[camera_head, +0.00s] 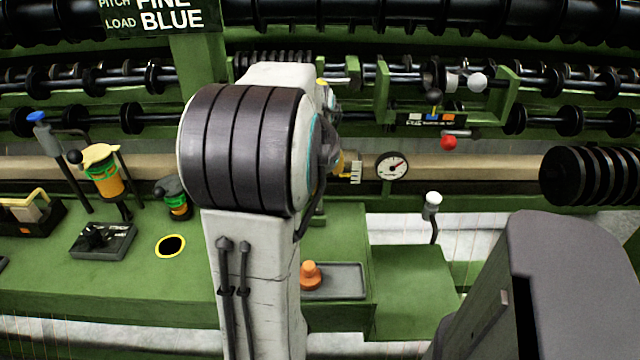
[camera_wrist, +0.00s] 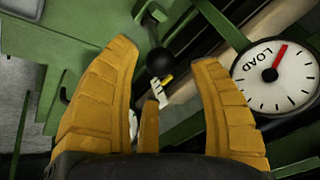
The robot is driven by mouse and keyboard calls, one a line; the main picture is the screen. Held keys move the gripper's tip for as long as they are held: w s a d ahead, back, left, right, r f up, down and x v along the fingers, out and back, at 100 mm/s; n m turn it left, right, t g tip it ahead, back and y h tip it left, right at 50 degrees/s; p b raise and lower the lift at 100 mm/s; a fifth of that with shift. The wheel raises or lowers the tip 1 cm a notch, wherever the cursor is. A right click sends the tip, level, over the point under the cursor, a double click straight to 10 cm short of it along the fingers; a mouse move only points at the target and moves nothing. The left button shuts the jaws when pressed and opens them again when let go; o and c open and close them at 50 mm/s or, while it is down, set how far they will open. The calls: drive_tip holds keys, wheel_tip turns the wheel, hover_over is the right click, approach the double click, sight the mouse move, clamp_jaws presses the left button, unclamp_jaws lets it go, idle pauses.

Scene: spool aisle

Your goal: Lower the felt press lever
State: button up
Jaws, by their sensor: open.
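A lever with a black ball knob (camera_wrist: 160,62) shows in the wrist view on a green bracket. It looks like the felt press lever, though no label on it can be read. Nothing is held, and I cannot tell how far the knob is from the fingers. Beside the knob is a small white scale (camera_wrist: 160,91) with a yellow pointer; it also shows in the head view (camera_head: 356,172). In the head view my arm hides the knob and most of my gripper.
A round LOAD gauge (camera_wrist: 276,75) is close on the right; it also shows in the head view (camera_head: 392,167). A red knob (camera_head: 449,142) and a white-topped lever (camera_head: 432,200) are nearby. Black spools (camera_head: 590,176) stand right. An orange knob (camera_head: 311,274) sits on a grey tray (camera_head: 348,281).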

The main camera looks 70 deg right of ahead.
drive_tip(key=shift+x, duration=1.8)
drive_tip(key=shift+o, duration=0.2)
clamp_jaws()
